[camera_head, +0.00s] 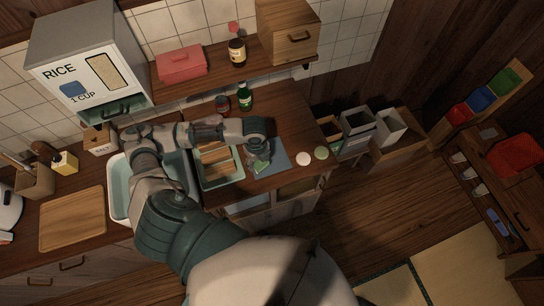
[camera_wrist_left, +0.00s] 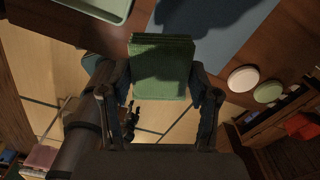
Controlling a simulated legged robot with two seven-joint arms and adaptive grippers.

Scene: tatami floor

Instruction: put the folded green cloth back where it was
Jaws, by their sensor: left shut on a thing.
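The folded green cloth (camera_wrist_left: 162,62) is a small square pad held between the two fingers of my left gripper (camera_wrist_left: 161,80) in the left wrist view. My left gripper (camera_head: 259,154) is shut on it over the wooden counter in the head view, where the cloth (camera_head: 260,167) shows only in part beneath the hand. A flat blue-grey mat (camera_head: 280,160) lies on the counter under and beside the gripper. The mat also shows beyond the cloth in the left wrist view (camera_wrist_left: 225,35). I cannot tell whether the cloth touches the mat.
A pale green tray (camera_head: 222,183) with brown contents stands left of the mat. A white disc (camera_head: 303,159) and a green disc (camera_head: 321,153) lie to its right near the counter edge. A green bottle (camera_head: 245,97) and a small can (camera_head: 222,104) stand behind.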

